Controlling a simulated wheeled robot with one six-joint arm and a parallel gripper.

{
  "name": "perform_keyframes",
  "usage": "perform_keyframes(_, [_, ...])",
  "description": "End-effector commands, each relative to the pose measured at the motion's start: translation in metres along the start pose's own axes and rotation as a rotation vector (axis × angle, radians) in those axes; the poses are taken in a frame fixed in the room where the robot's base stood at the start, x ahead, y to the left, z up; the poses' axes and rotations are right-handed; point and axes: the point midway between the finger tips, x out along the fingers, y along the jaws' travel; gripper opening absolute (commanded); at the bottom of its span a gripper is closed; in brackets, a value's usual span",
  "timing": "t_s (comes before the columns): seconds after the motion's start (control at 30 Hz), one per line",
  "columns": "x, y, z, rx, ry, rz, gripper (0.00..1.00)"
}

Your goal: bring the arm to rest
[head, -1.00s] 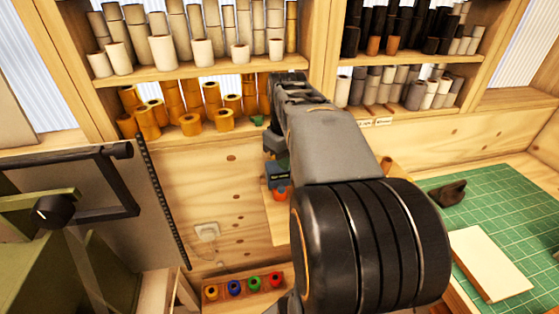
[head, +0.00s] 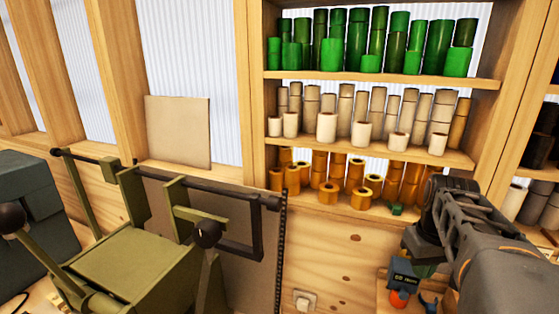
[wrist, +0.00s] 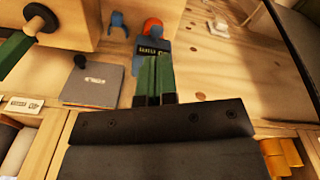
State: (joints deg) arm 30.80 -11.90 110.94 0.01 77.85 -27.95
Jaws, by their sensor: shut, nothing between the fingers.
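My gripper (wrist: 157,75) shows in the wrist view as two green fingers side by side, shut with nothing between them. In the head view my arm comes in from the lower right, and the gripper's green fingers (head: 424,269) are mostly hidden beneath the dark wrist. A blue device with a display (head: 403,272) and an orange-red part is close by there. It also shows just beyond the fingertips in the wrist view (wrist: 152,50); I cannot tell whether they touch.
A shelf unit (head: 380,82) holds green, cream and gold foil rolls behind the gripper. An olive-green machine (head: 140,262) with dark handles stands at the left. A grey pad (wrist: 92,85) lies near the fingers. Bare wooden wall (head: 335,240) shows below the shelves.

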Motion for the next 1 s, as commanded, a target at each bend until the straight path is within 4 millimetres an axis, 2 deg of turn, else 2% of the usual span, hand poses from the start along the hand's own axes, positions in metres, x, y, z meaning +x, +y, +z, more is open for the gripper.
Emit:
perform_keyframes(0.07, [0.021, -0.006, 0.002, 0.112, 0.037, 0.015, 0.00])
perform_keyframes(0.2, [0.044, -0.055, 0.009, 0.198, 0.174, 0.031, 0.00])
perform_keyframes(0.3, [0.055, -0.095, 0.019, 0.180, 0.266, 0.014, 0.00])
perform_keyframes(0.4, [0.062, -0.126, 0.032, 0.114, 0.322, -0.009, 0.00])
perform_keyframes(0.5, [0.063, -0.146, 0.042, 0.035, 0.347, -0.026, 0.00])
perform_keyframes(0.7, [0.055, -0.163, 0.045, -0.032, 0.378, -0.041, 0.00])
perform_keyframes(1.0, [0.055, -0.164, 0.045, -0.033, 0.375, -0.041, 0.00])
